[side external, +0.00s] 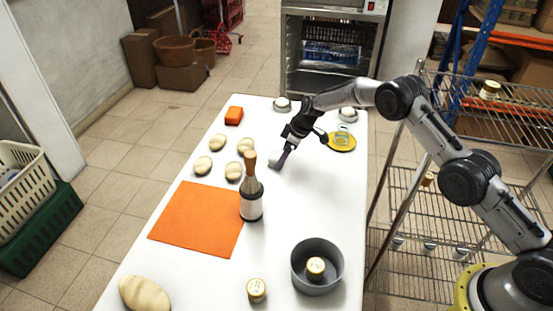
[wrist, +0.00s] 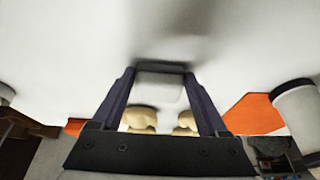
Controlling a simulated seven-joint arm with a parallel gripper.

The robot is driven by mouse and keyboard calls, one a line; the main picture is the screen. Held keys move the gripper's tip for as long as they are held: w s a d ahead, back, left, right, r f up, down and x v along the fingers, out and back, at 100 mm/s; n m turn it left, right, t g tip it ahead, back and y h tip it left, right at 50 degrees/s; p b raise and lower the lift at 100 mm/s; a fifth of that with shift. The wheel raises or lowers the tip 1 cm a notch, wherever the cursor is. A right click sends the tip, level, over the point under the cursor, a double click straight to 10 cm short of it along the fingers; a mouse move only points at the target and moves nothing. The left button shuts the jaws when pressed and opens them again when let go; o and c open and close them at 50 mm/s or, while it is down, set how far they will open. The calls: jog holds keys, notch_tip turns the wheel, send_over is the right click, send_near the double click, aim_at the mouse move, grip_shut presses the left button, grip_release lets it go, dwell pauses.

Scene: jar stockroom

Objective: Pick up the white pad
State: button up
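The white pad (side external: 273,158) is a small pale block on the white table, left of my gripper's dark finger in the side view. In the wrist view the white pad (wrist: 160,88) lies between my two fingers, near their tips. My gripper (side external: 281,164) points down, with its tips close to the tabletop. In the wrist view my gripper (wrist: 160,72) has its fingers spread about as wide as the pad, one along each side. I cannot tell whether they press on it, or whether the pad touches the table.
A bottle with a wooden top (side external: 251,200) stands near my gripper, beside an orange mat (side external: 195,220). Several bread rolls (side external: 203,166) lie to the left. A grey pot (side external: 317,280) and a jar (side external: 256,290) are at the front; a yellow dish (side external: 341,146) is at right.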

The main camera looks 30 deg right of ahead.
jog(key=c, duration=0.5)
jog(key=shift+r, duration=0.15)
